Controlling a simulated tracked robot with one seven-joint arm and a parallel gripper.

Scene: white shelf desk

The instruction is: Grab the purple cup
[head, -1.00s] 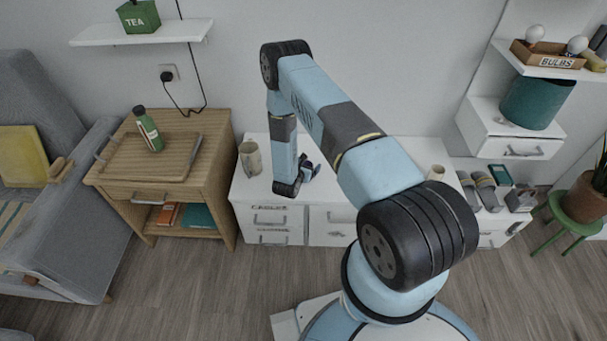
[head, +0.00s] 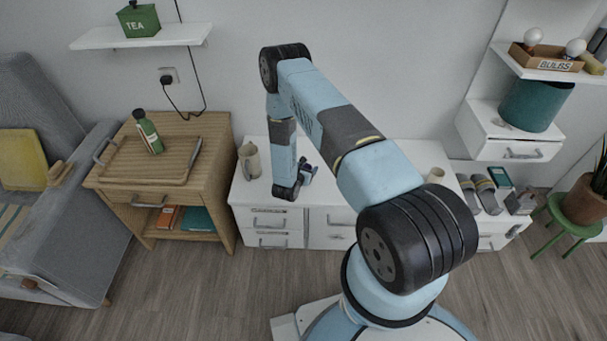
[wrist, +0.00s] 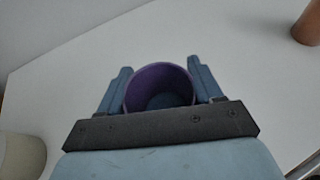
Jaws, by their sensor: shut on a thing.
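The purple cup (wrist: 160,70) shows in the wrist view, its round mouth facing the camera and its inside dark. My gripper (wrist: 160,72) is shut on it, with one blue finger on each side of the cup. The lower part of the cup is hidden behind the dark gripper body. In the head view my gripper (head: 308,172) is over the white desk top (head: 345,183), and I cannot make out the cup there. I cannot tell whether the cup touches the desk.
A beige mug (head: 249,160) stands on the desk left of my gripper. A small tan cup (head: 435,175) stands to the right, beyond my arm. A brown object (wrist: 309,26) shows at the wrist view's upper right. A wooden side table (head: 215,135) adjoins the desk's left end.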

